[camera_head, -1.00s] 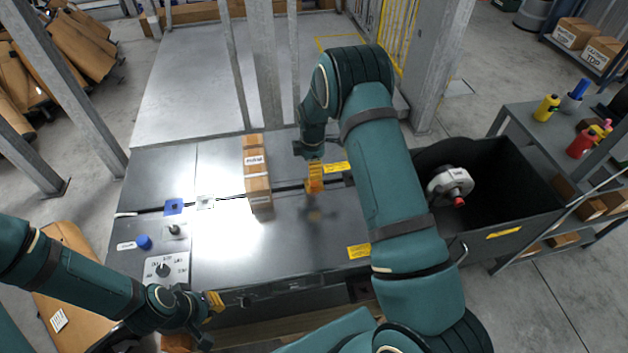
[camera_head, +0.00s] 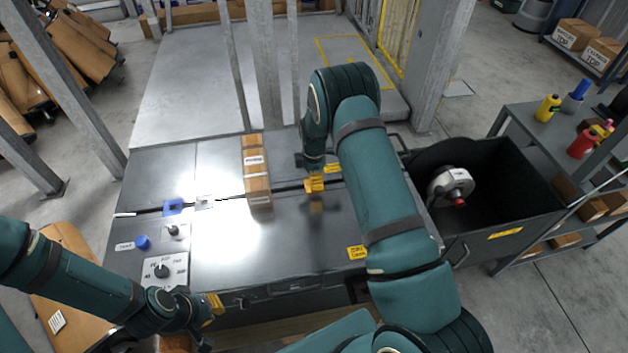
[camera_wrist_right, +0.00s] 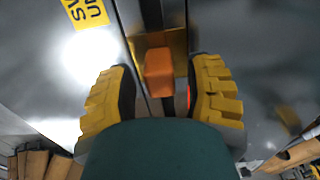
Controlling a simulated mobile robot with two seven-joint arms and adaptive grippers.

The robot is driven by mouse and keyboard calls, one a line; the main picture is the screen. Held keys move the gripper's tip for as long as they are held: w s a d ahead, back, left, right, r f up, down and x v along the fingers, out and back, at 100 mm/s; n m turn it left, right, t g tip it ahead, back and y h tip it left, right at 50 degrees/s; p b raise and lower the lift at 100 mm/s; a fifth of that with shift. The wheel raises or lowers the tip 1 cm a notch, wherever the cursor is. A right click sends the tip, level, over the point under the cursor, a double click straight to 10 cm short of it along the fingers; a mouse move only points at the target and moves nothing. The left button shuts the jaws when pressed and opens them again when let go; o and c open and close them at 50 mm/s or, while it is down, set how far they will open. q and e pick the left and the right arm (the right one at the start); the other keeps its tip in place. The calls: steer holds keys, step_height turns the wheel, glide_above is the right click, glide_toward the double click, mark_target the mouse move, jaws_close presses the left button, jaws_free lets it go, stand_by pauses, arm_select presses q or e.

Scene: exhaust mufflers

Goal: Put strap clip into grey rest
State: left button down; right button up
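An orange block-like piece (camera_wrist_right: 160,72), which looks like the strap clip, shows in the right wrist view between my right gripper's two yellow fingers, with a gap on each side. My right gripper (camera_head: 315,184) is open above the dark metal table, right of the stacked boxes. In the head view its fingers hide the piece. A small light grey holder (camera_head: 204,202), possibly the grey rest, is at the table's left part, beside a blue holder (camera_head: 174,207). My left gripper (camera_head: 211,308) is at the table's front left edge; its finger opening is unclear.
A row of cardboard boxes (camera_head: 257,180) stands on the table between the right gripper and the grey holder. A control panel with a knob (camera_head: 162,270) and a blue button (camera_head: 142,242) is at the left. A black bin (camera_head: 505,180) holding a muffler-like part (camera_head: 450,184) is right.

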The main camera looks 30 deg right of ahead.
jaws_close()
step_height(320, 180, up, 10)
steer(key=shift+p, duration=0.7)
steer(key=shift+s+a+r+m, duration=0.2)
steer(key=shift+s+a+m, duration=0.05)
steer(key=shift+a+m, duration=0.15)
steer(key=s+a+r+m, duration=0.2)
steer(key=s+a+m, duration=0.3)
steer(key=s+m, duration=0.2)
steer(key=s+a+r+m, duration=0.2)
steer(key=s+a+m, duration=0.3)
steer(key=s+m, duration=0.2)
steer(key=shift+s+a+r, duration=0.35)
steer(key=shift+s, duration=0.75)
